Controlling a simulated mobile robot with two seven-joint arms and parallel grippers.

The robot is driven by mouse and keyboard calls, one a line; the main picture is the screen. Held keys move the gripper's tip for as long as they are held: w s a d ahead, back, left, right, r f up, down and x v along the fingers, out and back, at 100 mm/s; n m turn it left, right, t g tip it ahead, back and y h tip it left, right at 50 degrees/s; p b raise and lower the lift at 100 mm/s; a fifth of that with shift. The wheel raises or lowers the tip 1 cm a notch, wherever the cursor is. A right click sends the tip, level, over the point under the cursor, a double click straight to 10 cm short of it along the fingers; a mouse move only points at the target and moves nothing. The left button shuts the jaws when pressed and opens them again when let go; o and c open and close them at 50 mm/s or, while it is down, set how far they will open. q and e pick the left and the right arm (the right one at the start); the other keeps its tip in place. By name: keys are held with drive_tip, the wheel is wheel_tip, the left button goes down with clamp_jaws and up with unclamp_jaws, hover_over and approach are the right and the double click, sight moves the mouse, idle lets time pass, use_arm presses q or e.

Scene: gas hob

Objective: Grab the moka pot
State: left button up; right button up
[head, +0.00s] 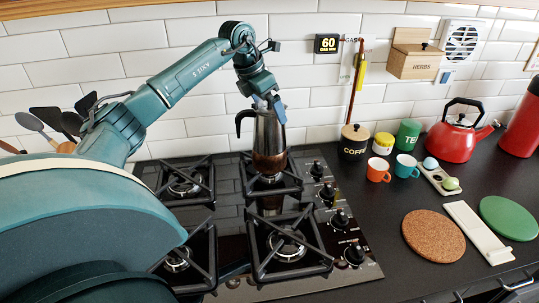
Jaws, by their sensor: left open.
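The moka pot (267,143) is metal with a brownish lower part and a black handle on its left side. It stands upright on the back right burner of the gas hob (230,222). My left gripper (275,106) is open and points down at the top of the pot, overlapping its upper rim in the head view. I cannot tell whether the fingers touch the pot. Part of the pot's top is hidden behind the gripper. My right gripper is not in view.
Black pan supports (288,246) surround the pot, and knobs (338,218) line the hob's right side. A coffee jar (353,145), cups (378,170) and a red kettle (460,138) stand to the right. A tiled wall is close behind.

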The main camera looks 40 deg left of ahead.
use_arm(q)
drive_tip(key=shift+x, duration=0.95)
drive_tip(key=c, duration=1.5)
drive_tip(key=shift+r, duration=0.2)
drive_tip(key=c, duration=0.3)
drive_tip(key=shift+r, duration=0.1)
